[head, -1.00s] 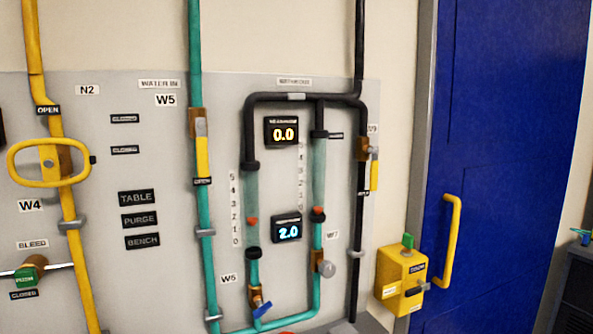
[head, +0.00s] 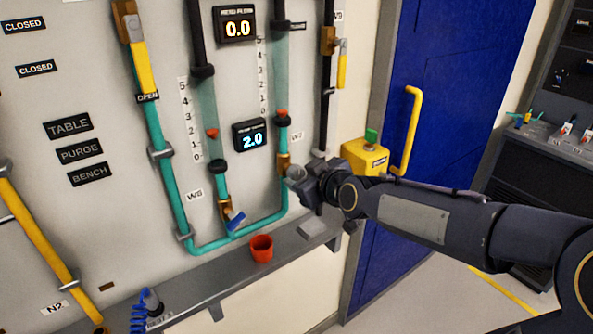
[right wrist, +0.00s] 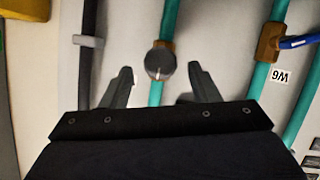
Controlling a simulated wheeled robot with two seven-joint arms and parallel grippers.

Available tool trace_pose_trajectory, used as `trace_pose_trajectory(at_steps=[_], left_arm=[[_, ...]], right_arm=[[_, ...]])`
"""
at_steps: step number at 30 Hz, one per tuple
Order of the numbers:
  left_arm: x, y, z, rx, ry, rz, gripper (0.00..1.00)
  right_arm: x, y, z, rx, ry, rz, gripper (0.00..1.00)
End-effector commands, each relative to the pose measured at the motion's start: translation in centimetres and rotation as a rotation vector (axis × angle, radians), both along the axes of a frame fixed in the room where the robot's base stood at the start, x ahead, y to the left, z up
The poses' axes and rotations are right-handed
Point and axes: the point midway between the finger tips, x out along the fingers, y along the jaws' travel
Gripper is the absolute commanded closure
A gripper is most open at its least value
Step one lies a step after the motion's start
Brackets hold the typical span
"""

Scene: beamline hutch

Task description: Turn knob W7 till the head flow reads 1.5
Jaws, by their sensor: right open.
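Knob W7 (head: 296,173) is a round grey knob on a brass valve body low on the right green pipe, beside its W7 label (head: 297,136). In the right wrist view the knob (right wrist: 160,63) lies centred between the fingertips, near their ends. My right gripper (head: 308,184) is open at the knob, with a finger on each side; no contact shows. An upper display (head: 238,27) reads 0.0 in amber and a lower one (head: 250,135) reads 2.0 in blue. Their small captions are hard to read. My left gripper is out of view.
The blue-handled valve W6 (head: 235,219) is left of W7. A grey ledge (head: 190,286) below carries a red cup (head: 261,248). A yellow box (head: 364,158) with a green button and a blue door (head: 440,90) with a yellow handle are to the right.

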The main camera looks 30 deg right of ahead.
Motion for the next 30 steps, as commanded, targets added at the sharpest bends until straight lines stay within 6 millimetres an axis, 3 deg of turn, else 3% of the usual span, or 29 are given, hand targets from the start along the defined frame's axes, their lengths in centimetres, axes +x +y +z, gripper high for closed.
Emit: trace_pose_trajectory(at_steps=[6,17,27,30], left_arm=[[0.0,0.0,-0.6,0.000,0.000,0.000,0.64],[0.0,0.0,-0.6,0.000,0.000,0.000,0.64],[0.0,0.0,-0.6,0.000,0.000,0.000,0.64],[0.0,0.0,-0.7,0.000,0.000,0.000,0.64]], right_arm=[[2.6,0.0,-1.2,0.001,0.002,0.002,0.45],[3.1,0.0,-1.3,0.001,0.000,0.001,0.45],[3.1,0.0,-1.3,0.002,0.001,0.001,0.88],[3.1,0.0,-1.3,0.003,0.001,0.001,0.89]])
